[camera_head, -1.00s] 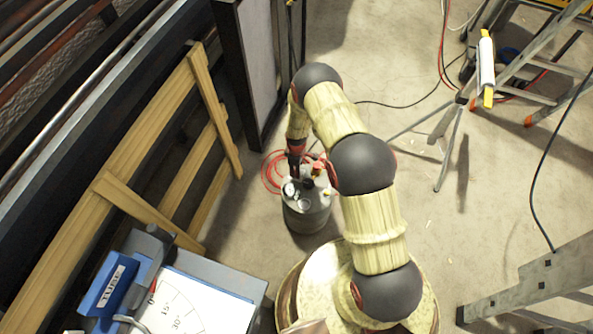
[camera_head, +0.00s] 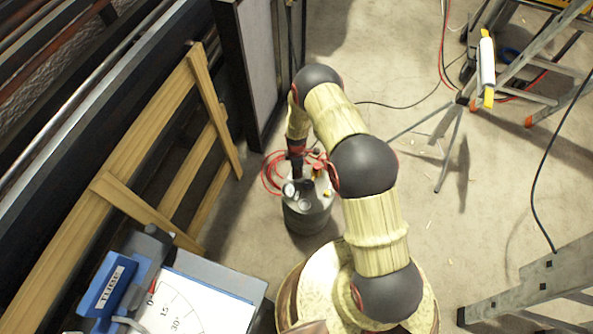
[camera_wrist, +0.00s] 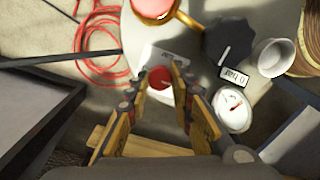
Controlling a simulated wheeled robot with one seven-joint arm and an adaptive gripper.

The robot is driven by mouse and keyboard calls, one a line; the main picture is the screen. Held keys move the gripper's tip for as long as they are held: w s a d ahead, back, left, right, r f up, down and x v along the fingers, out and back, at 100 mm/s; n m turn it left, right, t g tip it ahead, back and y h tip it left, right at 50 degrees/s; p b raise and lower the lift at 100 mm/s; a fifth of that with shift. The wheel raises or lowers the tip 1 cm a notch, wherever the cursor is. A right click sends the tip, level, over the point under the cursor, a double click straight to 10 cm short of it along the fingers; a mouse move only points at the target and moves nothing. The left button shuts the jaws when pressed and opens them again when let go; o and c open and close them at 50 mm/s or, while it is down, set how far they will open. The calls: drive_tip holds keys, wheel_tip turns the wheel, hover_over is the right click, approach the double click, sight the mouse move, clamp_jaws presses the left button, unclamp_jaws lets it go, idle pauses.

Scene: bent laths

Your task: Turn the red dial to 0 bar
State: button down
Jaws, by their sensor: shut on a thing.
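The red dial (camera_wrist: 158,77) sits on a pale plate on top of the grey pressure pot (camera_head: 306,212). My gripper (camera_wrist: 160,83) has one finger on each side of the dial and is shut on it. The fingers cover part of its rim, and I cannot read its setting. A round white gauge (camera_wrist: 232,107) with a red needle lies right of the fingers in the wrist view. A small label (camera_wrist: 236,76) beside it is too small to read surely. In the head view my gripper (camera_head: 296,170) reaches down onto the pot's lid and hides the dial.
A red and orange fitting (camera_wrist: 158,8) and a white cup-like part (camera_wrist: 272,57) stand on the lid. A red hose (camera_wrist: 98,42) lies coiled beside the pot. A wooden frame (camera_head: 165,130) stands left, a ladder (camera_head: 535,85) right. Floor between is mostly clear.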

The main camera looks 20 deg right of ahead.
drive_tip(key=c, duration=1.6)
unclamp_jaws()
drive_tip(key=shift+c, duration=0.2)
drive_tip(key=shift+o, duration=0.5)
wheel_tip(320, 180, up, 12)
